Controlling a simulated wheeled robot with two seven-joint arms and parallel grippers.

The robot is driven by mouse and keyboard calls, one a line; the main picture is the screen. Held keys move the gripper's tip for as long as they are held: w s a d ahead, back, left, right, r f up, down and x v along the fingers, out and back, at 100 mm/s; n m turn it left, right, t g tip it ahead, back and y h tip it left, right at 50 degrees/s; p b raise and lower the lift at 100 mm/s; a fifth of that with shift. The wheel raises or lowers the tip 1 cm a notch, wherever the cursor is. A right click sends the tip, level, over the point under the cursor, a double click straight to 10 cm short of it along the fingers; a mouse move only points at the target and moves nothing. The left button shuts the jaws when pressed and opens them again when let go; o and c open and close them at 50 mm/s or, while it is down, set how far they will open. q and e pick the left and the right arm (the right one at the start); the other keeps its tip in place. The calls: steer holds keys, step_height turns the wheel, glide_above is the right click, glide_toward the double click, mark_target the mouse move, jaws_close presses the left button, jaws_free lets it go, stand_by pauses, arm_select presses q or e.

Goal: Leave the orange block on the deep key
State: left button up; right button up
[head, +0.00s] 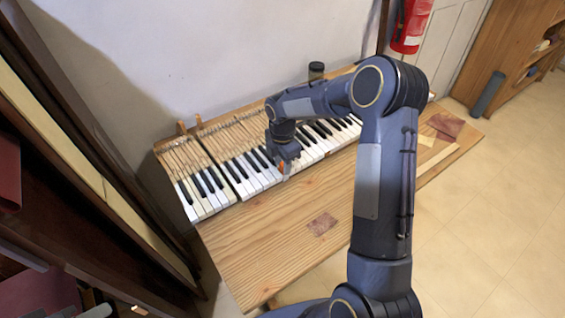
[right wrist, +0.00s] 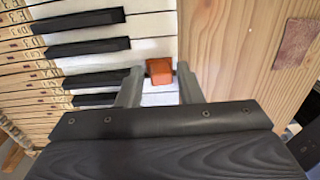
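The small orange block (right wrist: 159,70) lies at the front end of a white key (right wrist: 160,98) in the right wrist view. A bit of the block (head: 282,168) shows below my right gripper (head: 286,172) in the head view. In the right wrist view my right gripper (right wrist: 160,76) is open. Its two fingers stand on either side of the block, with a narrow gap showing on each side. I cannot tell which key is the deep one or whether the key under the block is pressed down.
The keyboard (head: 205,195) lies along the wall side of a wooden table (head: 260,240). Bare wood with a reddish patch (head: 322,224) lies in front of the keys. A dark cylinder (head: 316,70) stands behind the keyboard. Black keys (right wrist: 90,47) rise beside the gripper.

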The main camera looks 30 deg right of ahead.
steer(key=shift+r+p, duration=0.3)
steer(key=shift+r, duration=0.3)
steer(key=o, duration=0.6)
steer(key=shift+c, duration=0.2)
steer(key=shift+r+p, duration=1.75)
steer(key=shift+r, duration=0.75)
